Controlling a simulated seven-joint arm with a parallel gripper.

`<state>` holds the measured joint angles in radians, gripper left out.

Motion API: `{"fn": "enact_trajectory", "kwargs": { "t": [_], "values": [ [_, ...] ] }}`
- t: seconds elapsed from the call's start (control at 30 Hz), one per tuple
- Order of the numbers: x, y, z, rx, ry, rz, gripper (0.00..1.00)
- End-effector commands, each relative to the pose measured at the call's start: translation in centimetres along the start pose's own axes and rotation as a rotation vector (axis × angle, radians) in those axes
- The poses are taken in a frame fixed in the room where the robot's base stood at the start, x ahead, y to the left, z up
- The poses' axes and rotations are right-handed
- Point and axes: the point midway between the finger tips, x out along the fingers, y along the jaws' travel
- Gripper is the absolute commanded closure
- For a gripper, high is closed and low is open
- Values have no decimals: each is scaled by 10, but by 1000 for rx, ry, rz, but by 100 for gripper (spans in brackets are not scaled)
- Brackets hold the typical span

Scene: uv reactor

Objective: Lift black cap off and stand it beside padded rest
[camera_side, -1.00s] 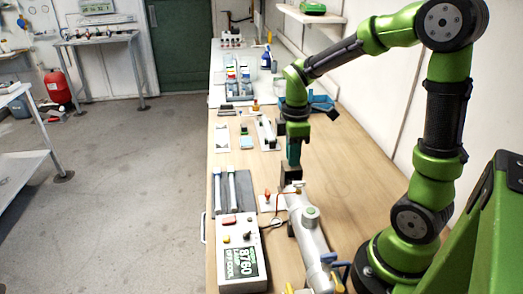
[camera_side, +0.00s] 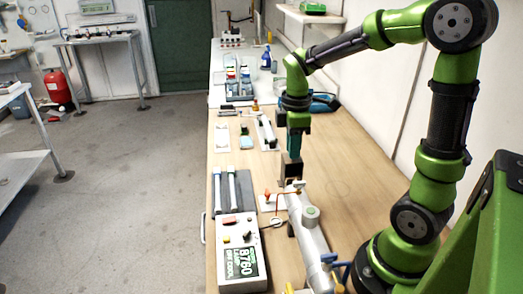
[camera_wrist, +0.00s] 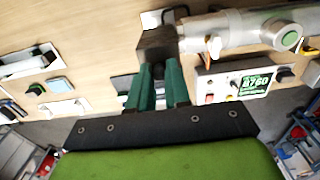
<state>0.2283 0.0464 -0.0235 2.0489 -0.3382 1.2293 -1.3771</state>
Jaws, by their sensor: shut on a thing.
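My gripper (camera_side: 291,162) is shut on the black cap (camera_wrist: 157,43), a dark block held between its teal fingertips. The cap also shows in the side view (camera_side: 290,174), at the far end of the silver reactor tube (camera_side: 311,235). In the wrist view the tube (camera_wrist: 235,33) lies just right of the cap; I cannot tell whether they touch. A dark grey pad (camera_side: 246,192), which looks like the padded rest, lies left of the tube with two white rods on it.
A control box (camera_side: 241,262) with a number display stands left of the tube. A small white plate with a red-orange knob (camera_side: 267,195) sits between pad and tube. Trays and small parts lie farther back. The bench's right side (camera_side: 350,165) is mostly clear.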

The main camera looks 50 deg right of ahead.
Motion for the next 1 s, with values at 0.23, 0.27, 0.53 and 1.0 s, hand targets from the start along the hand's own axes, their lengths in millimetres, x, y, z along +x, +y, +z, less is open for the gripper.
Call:
{"fn": "enact_trajectory", "kwargs": {
  "t": [0.23, 0.27, 0.53, 1.0],
  "values": [
    [-10, 0, 0, -1, 0, 0, 100],
    [-11, 0, 0, -1, 0, 0, 100],
    [-22, 0, 0, -1, 1, 1, 100],
    [-26, 0, 0, -1, 0, 0, 100]
  ]
}}
